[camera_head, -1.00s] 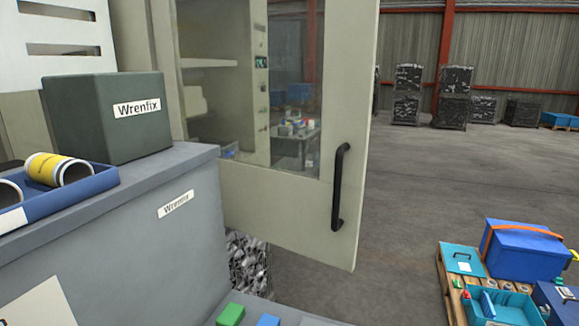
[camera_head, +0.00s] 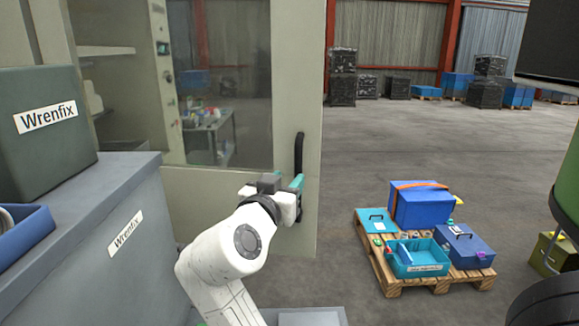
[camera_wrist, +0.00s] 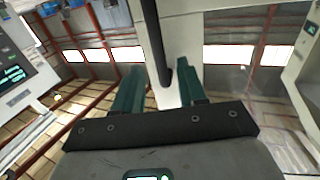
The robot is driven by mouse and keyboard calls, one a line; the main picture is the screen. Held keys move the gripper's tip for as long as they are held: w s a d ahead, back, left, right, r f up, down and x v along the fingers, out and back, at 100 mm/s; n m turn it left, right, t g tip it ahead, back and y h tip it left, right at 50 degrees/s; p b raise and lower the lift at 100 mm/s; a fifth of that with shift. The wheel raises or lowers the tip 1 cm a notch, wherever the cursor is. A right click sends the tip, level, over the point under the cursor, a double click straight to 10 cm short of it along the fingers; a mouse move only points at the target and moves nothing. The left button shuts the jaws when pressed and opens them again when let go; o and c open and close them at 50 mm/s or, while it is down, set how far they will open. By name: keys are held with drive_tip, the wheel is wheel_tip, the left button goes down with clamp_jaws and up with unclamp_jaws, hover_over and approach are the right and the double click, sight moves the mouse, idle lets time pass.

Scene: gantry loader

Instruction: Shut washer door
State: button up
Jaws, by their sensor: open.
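The washer door (camera_head: 305,90) is a beige panel with a large window, and it stands swung open. Its black vertical bar handle (camera_head: 299,155) is near the door's right edge. My gripper (camera_head: 288,184) is at the lower part of the handle, with its teal fingers open. In the wrist view, the handle (camera_wrist: 153,40) runs down between the two spread fingers of my gripper (camera_wrist: 160,82). I cannot tell whether either finger touches it. The handle's lower end is partly hidden by my gripper in the head view.
A grey cabinet (camera_head: 80,235) with a dark green Wrenfix box (camera_head: 45,115) and a blue tray (camera_head: 25,232) stands at left. A wooden pallet (camera_head: 400,285) with blue boxes is on the floor at right. A green object (camera_head: 568,170) is at the far right edge. The floor behind is open.

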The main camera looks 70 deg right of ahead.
sight(297, 170)
drive_tip(key=d+p, duration=0.1)
drive_tip(key=d, duration=0.6)
drive_tip(key=shift+d+p, duration=0.25)
drive_tip(key=shift+p, duration=0.1)
clamp_jaws()
